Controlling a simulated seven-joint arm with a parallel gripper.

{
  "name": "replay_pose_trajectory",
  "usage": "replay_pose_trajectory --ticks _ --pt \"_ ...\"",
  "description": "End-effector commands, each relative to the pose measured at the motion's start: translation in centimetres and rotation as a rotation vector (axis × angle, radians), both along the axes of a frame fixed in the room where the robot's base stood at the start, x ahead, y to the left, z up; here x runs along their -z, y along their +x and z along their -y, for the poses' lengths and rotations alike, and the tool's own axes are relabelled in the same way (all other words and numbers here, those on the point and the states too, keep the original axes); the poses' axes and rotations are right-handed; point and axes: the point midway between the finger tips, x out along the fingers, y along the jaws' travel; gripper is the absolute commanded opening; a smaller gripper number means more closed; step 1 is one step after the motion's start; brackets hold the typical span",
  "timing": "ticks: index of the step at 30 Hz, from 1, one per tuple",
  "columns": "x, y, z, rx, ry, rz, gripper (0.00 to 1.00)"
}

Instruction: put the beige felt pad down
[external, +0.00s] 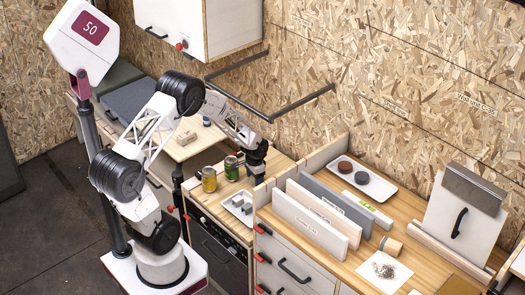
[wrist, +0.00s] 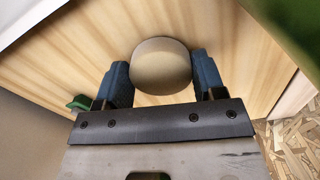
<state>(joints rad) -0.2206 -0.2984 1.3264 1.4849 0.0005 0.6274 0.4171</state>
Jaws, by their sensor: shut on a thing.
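The beige felt pad (wrist: 161,72) is a round, thick disc between the two blue fingers of my gripper (wrist: 162,80) in the wrist view. My gripper is shut on it, with a finger against each side. In the external view my gripper (external: 257,163) is low over the back of the wooden counter, right of the green can (external: 231,169). The pad is hidden there. Pale wood lies behind the pad in the wrist view; I cannot tell whether the pad touches it.
A yellow can (external: 209,180) stands left of the green can. A small white tray (external: 231,205) with grey pieces lies in front. Upright boards (external: 310,215) and a white tray (external: 345,171) with red and dark discs are to the right. A wall rail (external: 303,102) runs above.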

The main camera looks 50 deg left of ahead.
Motion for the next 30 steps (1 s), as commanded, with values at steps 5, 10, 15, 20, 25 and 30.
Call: replay_pose_trajectory --ticks 5,10,15,20,25,30 --pt "0.1 0.0 0.0 0.0 0.0 -0.001 0.38" --pt "0.3 0.0 0.0 0.0 0.0 -0.001 0.71" --pt "0.3 0.0 0.0 0.0 0.0 -0.001 0.89" --pt "0.3 0.0 0.0 0.0 0.0 -0.001 0.89" --pt "0.1 0.0 0.0 0.0 0.0 0.0 0.89" --pt "-0.9 0.0 0.0 0.0 0.0 -0.001 0.89"
